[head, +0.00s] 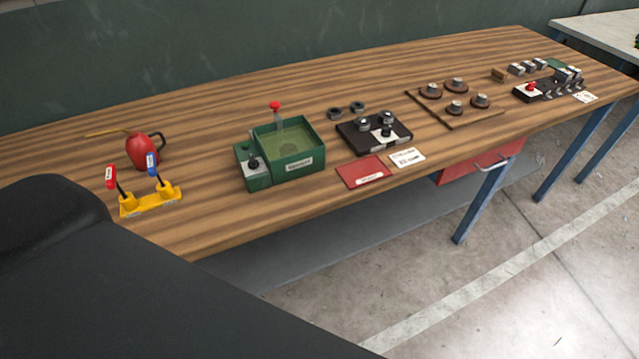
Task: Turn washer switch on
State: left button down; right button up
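A green open-topped box (297,169) with a white label stands on the wooden workbench, left of the middle; it looks like the washer. The label is too small to read surely. A smaller green block joins its left side and carries a black toggle switch (254,162) on a grey plate. The switch looks near upright; I cannot tell whether it is on or off. A red knob (275,106) tops a grey post at the box's back. Neither of my grippers is in view.
The workbench (210,115) also holds a yellow base with red and blue levers (150,203), a red oil can (144,151), a black fixture (373,136), a red mat (363,172) and a wooden tray (468,118). A large dark shape covers the lower left.

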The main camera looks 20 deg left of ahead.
aim_at(253, 165)
jog(key=j+u, duration=0.1)
jog(key=u, duration=0.7)
jog(key=i+j+u, duration=0.1)
jog(key=u, duration=0.25)
